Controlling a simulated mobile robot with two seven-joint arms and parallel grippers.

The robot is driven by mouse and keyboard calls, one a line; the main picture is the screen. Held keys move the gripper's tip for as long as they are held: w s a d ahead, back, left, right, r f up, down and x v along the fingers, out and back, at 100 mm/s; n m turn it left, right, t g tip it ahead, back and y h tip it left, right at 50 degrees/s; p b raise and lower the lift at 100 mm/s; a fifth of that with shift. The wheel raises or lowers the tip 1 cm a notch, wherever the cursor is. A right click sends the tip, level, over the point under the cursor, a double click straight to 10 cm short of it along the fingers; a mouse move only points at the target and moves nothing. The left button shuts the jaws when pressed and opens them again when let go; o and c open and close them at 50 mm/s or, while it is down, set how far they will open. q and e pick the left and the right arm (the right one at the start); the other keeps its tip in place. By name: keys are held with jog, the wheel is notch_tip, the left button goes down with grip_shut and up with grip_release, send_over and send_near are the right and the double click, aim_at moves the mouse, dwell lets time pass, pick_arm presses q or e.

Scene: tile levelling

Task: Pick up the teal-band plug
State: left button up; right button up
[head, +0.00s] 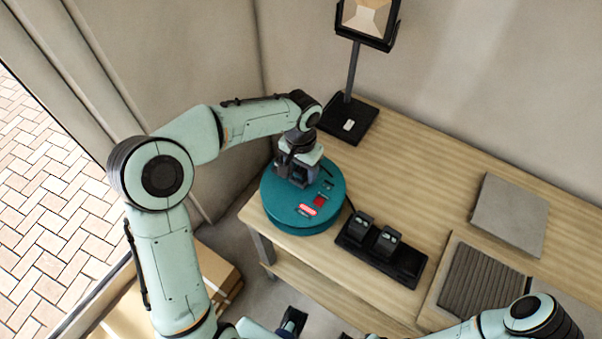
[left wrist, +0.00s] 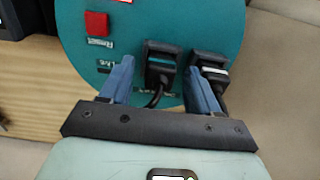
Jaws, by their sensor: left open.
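The teal-band plug (left wrist: 162,64) is a black plug with a teal stripe, seated on the face of the round teal reel (left wrist: 215,20). Its black cord hangs down from it. My left gripper (left wrist: 160,70) is open, with one blue finger on each side of this plug; I cannot tell whether they touch it. A second black plug with a pale band (left wrist: 213,72) sits just right, close by the right finger. In the head view my left gripper (head: 297,167) is over the far part of the reel (head: 275,215) and hides the plugs. My right gripper is not clearly seen.
The reel stands at the left end of the wooden table (head: 420,165). A black double charger (head: 382,250) is right of it, and a lamp (head: 349,118) stands behind. A grey tile (head: 508,214) and a ribbed grey panel (head: 485,283) lie at right. The middle back of the table is clear.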

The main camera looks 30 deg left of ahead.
pick_arm(q)
grip_shut()
notch_tip(320, 180, up, 10)
jog(key=p, duration=0.2)
notch_tip(320, 180, up, 6)
jog(key=p, duration=0.4)
send_over(301, 169)
pick_arm(e)
jog(key=w+r, duration=0.3)
jog(key=r, duration=0.3)
jog(key=shift+w+r, duration=0.3)
jog(key=shift+w, duration=0.05)
